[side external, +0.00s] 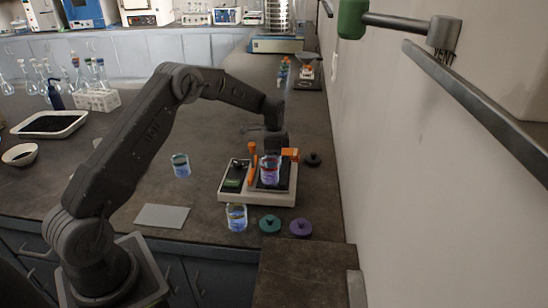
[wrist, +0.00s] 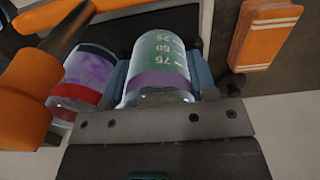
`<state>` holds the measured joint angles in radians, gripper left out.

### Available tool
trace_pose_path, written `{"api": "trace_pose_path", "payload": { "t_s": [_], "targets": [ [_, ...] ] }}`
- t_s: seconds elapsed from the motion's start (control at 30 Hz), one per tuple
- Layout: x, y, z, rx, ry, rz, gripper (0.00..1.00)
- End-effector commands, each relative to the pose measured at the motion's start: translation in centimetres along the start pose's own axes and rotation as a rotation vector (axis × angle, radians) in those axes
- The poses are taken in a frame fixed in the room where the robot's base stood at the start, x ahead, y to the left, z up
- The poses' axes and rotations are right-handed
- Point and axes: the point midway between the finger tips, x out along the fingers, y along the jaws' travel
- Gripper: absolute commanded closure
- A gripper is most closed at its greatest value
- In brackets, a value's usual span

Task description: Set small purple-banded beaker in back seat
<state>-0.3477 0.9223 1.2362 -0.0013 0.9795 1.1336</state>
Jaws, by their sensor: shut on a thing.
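The small purple-banded beaker (wrist: 160,62) lies between the two blue-grey fingertips of my gripper (wrist: 161,76) in the wrist view, held shut on it. It is clear glass with white markings and greenish contents. A red-banded beaker (wrist: 80,82) with purple contents stands beside it; it also shows on the shaker (side external: 269,172) in the side view. My gripper (side external: 272,149) is over the back part of the shaker (side external: 257,197), behind the red-banded beaker. The back seat is hidden, and I cannot tell whether the held beaker touches it.
Orange clamp parts (side external: 252,151) rise close beside my gripper; an orange block (wrist: 265,35) is at right in the wrist view. Two other beakers stand at left (side external: 181,166) and in front (side external: 236,218). Teal (side external: 270,224), purple (side external: 300,228) and black (side external: 312,159) lids lie nearby.

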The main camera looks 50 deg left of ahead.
Motion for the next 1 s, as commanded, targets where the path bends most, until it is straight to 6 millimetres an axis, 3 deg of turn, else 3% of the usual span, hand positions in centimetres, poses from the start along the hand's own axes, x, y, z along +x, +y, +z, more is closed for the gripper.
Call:
{"api": "trace_pose_path", "payload": {
  "t_s": [0.37,0.4,0.47,0.77,0.87,1.0],
  "targets": [
    [1.4,0.2,0.1,0.001,-0.006,0.006,0.73],
    [1.4,0.2,0.2,0.001,-0.006,0.007,0.44],
    [1.4,0.2,0.2,0.002,-0.006,0.006,0.38],
    [1.2,0.2,0.1,0.003,-0.007,0.006,0.37],
    [0.2,0.2,0.1,0.003,-0.007,0.006,0.37],
    [-2.5,0.1,0.0,0.002,-0.004,0.002,0.37]
  ]
}}
